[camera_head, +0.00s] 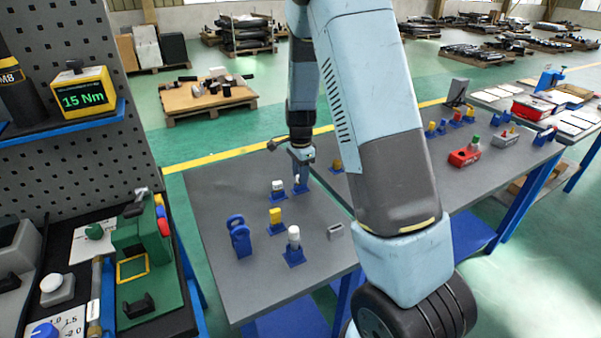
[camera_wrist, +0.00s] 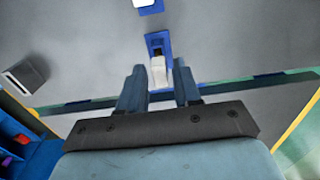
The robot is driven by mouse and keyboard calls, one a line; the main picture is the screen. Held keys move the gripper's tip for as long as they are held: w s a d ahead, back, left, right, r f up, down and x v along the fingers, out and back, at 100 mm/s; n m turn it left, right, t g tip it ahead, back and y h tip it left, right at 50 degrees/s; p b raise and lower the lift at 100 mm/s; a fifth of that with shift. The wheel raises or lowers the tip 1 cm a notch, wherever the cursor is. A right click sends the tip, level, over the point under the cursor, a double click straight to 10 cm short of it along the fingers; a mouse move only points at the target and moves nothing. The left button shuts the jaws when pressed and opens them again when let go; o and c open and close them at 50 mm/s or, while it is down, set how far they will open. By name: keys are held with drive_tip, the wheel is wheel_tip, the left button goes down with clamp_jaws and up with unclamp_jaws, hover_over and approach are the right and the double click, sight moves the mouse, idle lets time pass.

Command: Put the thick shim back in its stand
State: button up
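My gripper (camera_wrist: 160,75) points down at a small blue stand (camera_wrist: 158,40) at the table's far side. A pale piece (camera_wrist: 159,70), possibly the thick shim, shows between the fingers in the wrist view, in line with the stand. Narrow gaps show on both sides of the piece, so the fingers look open around or just above it. In the head view, my gripper (camera_head: 301,160) is over the same stand (camera_head: 301,188), and a bit of the pale piece shows below it. Whether the piece is seated in the stand cannot be told.
Nearby are a stand with a white-topped piece (camera_head: 278,188), a yellow piece (camera_head: 276,216), a white cylinder (camera_head: 294,236), a blue clamp-like part (camera_head: 238,236) and a loose grey block (camera_head: 335,231). Red and grey parts (camera_head: 466,156) stand on the right. The table's near left is bare.

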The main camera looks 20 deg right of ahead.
drive_tip(key=shift+o, duration=1)
drive_tip(key=shift+r, duration=0.1)
drive_tip(key=shift+r, duration=2.4)
drive_tip(key=shift+r, duration=0.1)
wheel_tip(320, 180, up, 13)
drive_tip(key=s+r+n+t+y, duration=0.1)
drive_tip(key=s+r+n, duration=0.35)
drive_tip(key=s, duration=0.25)
drive_tip(key=s+r+n+t, duration=0.2)
drive_tip(key=s+r+n, duration=0.1)
drive_tip(key=s+r, duration=0.4)
drive_tip(key=s+n+t+h, duration=0.1)
drive_tip(key=s+n, duration=0.7)
drive_tip(key=s, duration=0.9)
drive_tip(key=shift+r+t, duration=0.15)
drive_tip(key=shift+t, duration=0.65)
